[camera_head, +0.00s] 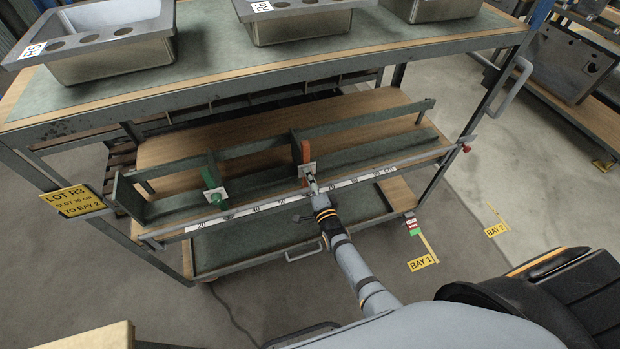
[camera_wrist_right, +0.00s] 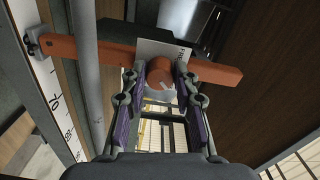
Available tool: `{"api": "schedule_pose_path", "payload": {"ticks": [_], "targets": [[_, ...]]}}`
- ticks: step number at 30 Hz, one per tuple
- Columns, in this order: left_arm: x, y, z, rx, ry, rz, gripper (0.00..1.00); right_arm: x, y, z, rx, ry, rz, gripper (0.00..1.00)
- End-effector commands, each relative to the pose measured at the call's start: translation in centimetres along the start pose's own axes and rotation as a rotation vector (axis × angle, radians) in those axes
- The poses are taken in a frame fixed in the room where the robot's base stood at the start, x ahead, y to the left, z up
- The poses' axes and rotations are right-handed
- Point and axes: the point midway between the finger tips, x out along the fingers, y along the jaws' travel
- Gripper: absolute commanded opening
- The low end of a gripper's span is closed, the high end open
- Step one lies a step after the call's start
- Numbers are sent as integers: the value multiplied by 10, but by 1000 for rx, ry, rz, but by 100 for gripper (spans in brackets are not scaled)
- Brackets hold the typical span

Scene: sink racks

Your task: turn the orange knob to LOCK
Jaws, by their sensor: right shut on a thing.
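The orange knob (camera_wrist_right: 160,73) is round and sits on the orange divider (camera_head: 303,150) of the lower rack. My right gripper (camera_head: 311,183) reaches the divider's front end; in the right wrist view its two fingers (camera_wrist_right: 157,80) are closed on the knob from both sides. A white label plate (camera_wrist_right: 165,50) lies behind the knob, with lettering partly visible that seems to begin with FR. The fingers hide parts of the knob, and I cannot tell exactly where it points. My left gripper is not in view.
A green divider (camera_head: 211,168) with a green knob (camera_head: 217,199) stands to the left on the same rack. A numbered scale rail (camera_head: 265,207) runs along the front. Steel sinks (camera_head: 110,45) stand on the upper shelf. A yellow sign (camera_head: 73,201) hangs at left.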

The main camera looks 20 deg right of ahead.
Motion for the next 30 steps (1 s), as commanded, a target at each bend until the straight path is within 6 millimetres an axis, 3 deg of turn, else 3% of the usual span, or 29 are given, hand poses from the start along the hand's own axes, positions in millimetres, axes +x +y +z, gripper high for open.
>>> {"api": "schedule_pose_path", "payload": {"ticks": [7, 8, 12, 23, 30], "targets": [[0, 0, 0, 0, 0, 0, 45, 0, 1, 0, 2, 0, 2, 0], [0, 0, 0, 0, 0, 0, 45, 0, 1, 0, 2, 0, 2, 33], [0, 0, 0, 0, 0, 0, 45, 0, 1, 0, 1, 0, 2, 52], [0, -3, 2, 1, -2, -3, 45, -6, 1, 0, 0, 0, 2, 52], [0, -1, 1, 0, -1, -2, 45, -59, 2, 0, 0, 0, 5, 52]]}}
